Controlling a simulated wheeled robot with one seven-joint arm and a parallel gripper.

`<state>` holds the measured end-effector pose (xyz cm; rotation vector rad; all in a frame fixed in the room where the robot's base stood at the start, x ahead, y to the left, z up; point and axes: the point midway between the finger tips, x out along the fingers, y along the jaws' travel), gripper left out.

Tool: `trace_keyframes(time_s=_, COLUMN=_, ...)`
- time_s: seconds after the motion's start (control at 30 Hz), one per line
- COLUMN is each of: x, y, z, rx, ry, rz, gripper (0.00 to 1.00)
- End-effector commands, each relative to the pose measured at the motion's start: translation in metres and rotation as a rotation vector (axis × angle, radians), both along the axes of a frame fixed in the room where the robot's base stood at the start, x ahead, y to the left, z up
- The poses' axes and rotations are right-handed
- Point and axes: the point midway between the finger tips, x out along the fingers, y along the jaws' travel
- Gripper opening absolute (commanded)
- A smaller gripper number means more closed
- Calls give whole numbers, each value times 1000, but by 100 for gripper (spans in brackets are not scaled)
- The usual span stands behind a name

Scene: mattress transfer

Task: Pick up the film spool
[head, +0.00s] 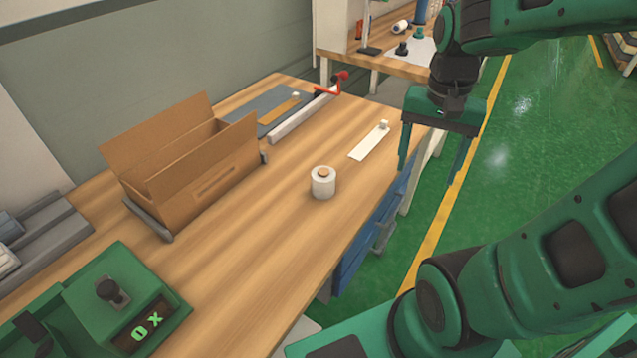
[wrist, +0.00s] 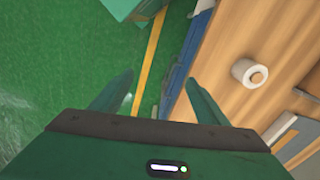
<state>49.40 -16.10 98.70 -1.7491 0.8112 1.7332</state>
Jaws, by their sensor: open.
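The film spool (head: 323,184) is a white roll with a tan core, standing upright on the wooden table (head: 240,270). In the wrist view the spool (wrist: 249,73) shows at the right, beyond and to the right of the fingers. My gripper (head: 427,179) is open and empty, its fingers pointing down. It hangs to the right of the spool, near the table's right edge, apart from the spool. In the wrist view my gripper (wrist: 160,83) has its two fingers spread wide, with green floor and the table edge between them.
An open cardboard box (head: 195,165) stands left of the spool. A white strip (head: 369,143) lies behind it, and a grey bar with a red handle (head: 310,110) lies farther back. A green device with a display (head: 120,305) sits front left. Table around the spool is clear.

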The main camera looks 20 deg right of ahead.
Motion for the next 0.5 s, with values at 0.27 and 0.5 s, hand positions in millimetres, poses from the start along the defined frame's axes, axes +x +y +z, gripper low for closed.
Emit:
trace_keyframes(time_s=0.27, x=92, y=63, z=-5, rx=-11, ry=-17, rz=-288, gripper=68)
trace_keyframes(time_s=0.5, x=144, y=126, z=-16, rx=19, ry=-24, rz=-499, gripper=68)
